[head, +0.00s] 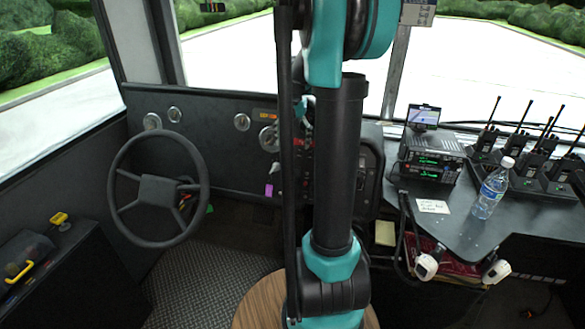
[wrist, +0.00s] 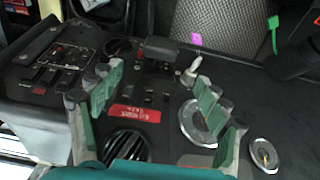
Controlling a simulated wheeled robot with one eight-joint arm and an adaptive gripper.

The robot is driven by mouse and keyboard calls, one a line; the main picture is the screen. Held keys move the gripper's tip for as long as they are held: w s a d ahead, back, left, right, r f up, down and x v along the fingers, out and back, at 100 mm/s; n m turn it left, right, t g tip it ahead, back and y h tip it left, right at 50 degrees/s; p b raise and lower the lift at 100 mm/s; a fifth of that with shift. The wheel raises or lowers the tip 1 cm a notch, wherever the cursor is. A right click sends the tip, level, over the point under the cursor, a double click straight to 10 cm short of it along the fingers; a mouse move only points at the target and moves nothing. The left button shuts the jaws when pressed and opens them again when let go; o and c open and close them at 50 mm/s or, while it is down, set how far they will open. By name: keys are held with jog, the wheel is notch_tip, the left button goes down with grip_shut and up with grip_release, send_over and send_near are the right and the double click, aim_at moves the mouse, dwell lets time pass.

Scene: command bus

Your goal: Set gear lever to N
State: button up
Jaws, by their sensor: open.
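No part is clearly marked as the gear lever. One candidate is a small pale-tipped lever (wrist: 192,70) on the dark dashboard in the wrist view, beside a black raised block (wrist: 160,48). My gripper (wrist: 158,92) is open over the dashboard, its green-padded fingers spread and nothing between them. The pale-tipped lever stands near the right fingertip; I cannot tell whether they touch. In the head view, a yellow-topped lever (head: 59,218) and a yellow handle (head: 19,270) are on the left side console. My arm hides part of the dashboard there.
The steering wheel (head: 157,190) is left of my arm. A radio unit (head: 432,157), a water bottle (head: 491,188) and several walkie-talkies (head: 517,140) are on the right counter. Round gauges (wrist: 264,152), an air vent (wrist: 126,147) and red switches (wrist: 44,78) lie around my gripper.

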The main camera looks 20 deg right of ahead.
aim_at(292, 167)
notch_tip(292, 167, down, 11)
jog(key=shift+f, duration=0.1)
dwell(0.3)
jog(key=c, duration=1.7)
jog(key=shift+s+a+f, duration=0.15)
jog(key=shift+s+f, duration=0.15)
jog(key=shift+f, duration=0.5)
jog(key=o, duration=1.7)
